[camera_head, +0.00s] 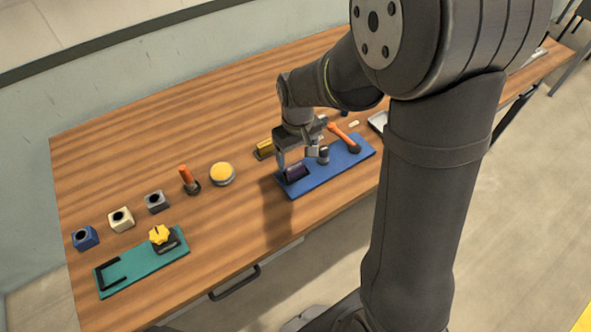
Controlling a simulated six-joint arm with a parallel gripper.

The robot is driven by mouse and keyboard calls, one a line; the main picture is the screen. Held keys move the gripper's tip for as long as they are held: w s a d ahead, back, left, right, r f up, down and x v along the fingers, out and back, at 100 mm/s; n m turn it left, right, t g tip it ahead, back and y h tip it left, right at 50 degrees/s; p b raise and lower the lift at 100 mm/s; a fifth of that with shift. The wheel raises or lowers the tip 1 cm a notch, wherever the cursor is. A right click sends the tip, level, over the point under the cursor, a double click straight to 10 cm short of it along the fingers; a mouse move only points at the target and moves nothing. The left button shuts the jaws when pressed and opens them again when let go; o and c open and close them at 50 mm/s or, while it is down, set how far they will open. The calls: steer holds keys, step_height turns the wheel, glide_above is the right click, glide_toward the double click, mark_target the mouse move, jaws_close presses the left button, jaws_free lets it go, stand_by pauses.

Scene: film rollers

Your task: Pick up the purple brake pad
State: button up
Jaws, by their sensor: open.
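The purple brake pad (296,173) is a small dark purple block on the left part of the blue board (333,174). My gripper (295,162) points down over the left part of the blue board, right at the brake pad. The gripper is open, and one finger shows at the pad's left side. The gripper partly hides the pad. I cannot tell whether the fingers touch it.
A grey post (323,155) and an orange-handled lever (343,137) stand on the blue board. A green board (142,265) with a yellow knob (159,234) lies front left. Bare wood lies between the boards.

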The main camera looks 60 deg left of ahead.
mark_target(296, 167)
steer(key=shift+s+a+f, duration=0.15)
steer(key=shift+f, duration=2.55)
steer(key=shift+c, duration=0.3)
steer(key=c, duration=1.1)
